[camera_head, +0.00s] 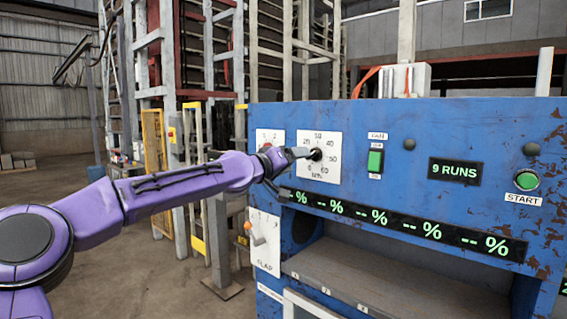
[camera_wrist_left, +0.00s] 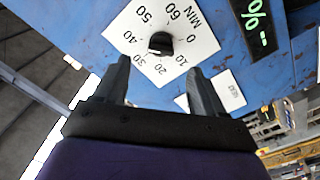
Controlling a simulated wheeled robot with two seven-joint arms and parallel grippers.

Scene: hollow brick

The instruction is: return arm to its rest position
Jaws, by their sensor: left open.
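My purple left arm comes in from the left in the head view, with its left gripper (camera_head: 292,165) at the blue machine's front panel, by the timer dial. In the left wrist view the left gripper (camera_wrist_left: 160,85) has its two dark fingers spread apart with nothing between them. The black timer knob (camera_wrist_left: 160,43) on its white minute plate lies just beyond the fingertips, apart from them as far as I can tell. The timer knob (camera_head: 316,154) also shows in the head view, right of the fingers. My right gripper is not in view.
The blue machine (camera_head: 440,130) fills the right side. It carries a green switch (camera_head: 375,161), a START button (camera_head: 526,180), percent displays (camera_head: 420,228) and a flap lever (camera_head: 256,236). A grey shelf (camera_head: 380,280) sits below. Open floor (camera_head: 130,255) lies to the left.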

